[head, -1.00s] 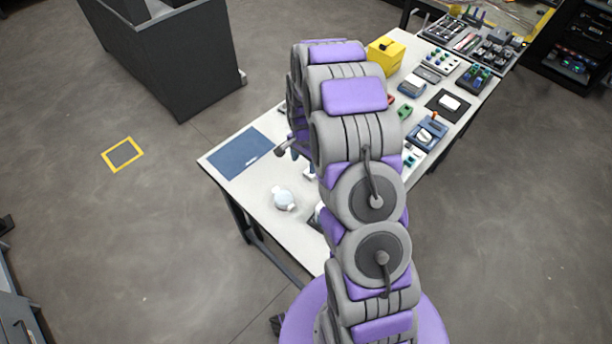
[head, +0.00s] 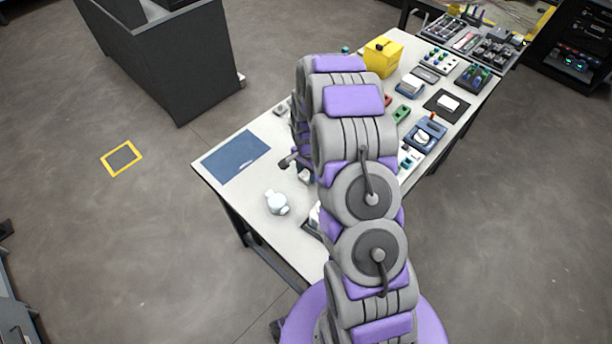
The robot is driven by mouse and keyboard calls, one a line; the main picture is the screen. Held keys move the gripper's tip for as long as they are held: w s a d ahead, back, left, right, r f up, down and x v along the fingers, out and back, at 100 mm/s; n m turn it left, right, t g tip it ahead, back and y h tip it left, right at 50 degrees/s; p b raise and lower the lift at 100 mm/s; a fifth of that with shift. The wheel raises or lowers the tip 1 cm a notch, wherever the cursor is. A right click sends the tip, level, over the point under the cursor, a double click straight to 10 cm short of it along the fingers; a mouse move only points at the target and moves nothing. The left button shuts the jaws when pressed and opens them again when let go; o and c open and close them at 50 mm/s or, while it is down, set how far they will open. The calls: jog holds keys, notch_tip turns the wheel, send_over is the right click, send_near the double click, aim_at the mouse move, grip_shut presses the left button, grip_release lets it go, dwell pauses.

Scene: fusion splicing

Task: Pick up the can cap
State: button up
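A small white, rounded container (head: 277,203) stands on the near left part of the white table (head: 236,196). I cannot tell its cap apart from its body at this size. My arm reaches up the middle of the head view and covers much of the table. A small dark grey part at its left side (head: 289,161) seems to be the end with my gripper, above the table and behind the container. Its fingers are too small and hidden to tell whether they are open or shut. Small pale items (head: 304,175) show partly beside my arm.
A blue mat (head: 235,158) lies at the table's left corner. A yellow box (head: 382,58), a blue device (head: 425,135) and several small tools and trays stand along the far right part. A dark cabinet (head: 170,60) stands beyond the table.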

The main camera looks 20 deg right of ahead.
jog(key=shift+d, duration=0.1)
jog(key=shift+c, duration=1.4)
jog(key=shift+a+r, duration=0.1)
jog(key=shift+a, duration=0.7)
jog(key=c, duration=0.4)
